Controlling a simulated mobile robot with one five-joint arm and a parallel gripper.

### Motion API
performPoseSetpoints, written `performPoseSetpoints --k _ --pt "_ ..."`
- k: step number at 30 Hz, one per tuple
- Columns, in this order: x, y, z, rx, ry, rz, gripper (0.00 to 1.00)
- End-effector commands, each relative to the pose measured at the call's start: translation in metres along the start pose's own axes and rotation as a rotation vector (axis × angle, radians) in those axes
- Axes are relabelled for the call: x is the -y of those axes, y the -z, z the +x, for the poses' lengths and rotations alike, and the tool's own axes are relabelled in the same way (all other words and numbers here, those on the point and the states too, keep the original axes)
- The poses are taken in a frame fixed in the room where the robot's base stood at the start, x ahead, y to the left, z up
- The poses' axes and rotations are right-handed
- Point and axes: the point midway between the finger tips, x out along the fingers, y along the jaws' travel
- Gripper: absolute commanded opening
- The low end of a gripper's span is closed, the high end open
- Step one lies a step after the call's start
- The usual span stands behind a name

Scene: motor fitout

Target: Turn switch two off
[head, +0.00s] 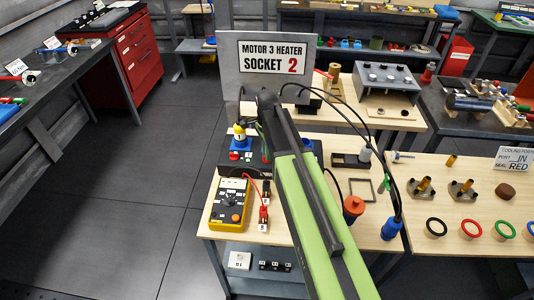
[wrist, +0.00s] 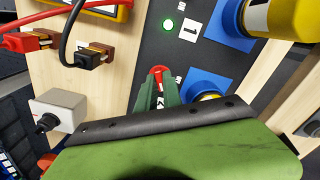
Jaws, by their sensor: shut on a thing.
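A label beside the fingers is mostly covered, so I cannot read which switch this is. Blue sockets (wrist: 206,82) lie to the right, one with a yellow plug (wrist: 278,18). In the head view the panel (head: 233,168) is partly hidden behind my arm.
A yellow multimeter (head: 230,204) with red and black leads lies on the bench in front of the panel. A sign reading "Motor 3 heater socket 2" (head: 274,58) stands behind it. A blue plug (head: 391,229) and an orange-red part (head: 353,208) stand at right.

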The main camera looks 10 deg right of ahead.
Motion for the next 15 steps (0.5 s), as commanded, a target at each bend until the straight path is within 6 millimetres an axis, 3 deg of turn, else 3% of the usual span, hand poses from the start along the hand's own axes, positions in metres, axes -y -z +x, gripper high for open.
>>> performPoseSetpoints --k 15 --pt "-0.0006 -0.0006 0.0002 0.001 -0.002 -0.488 0.00"
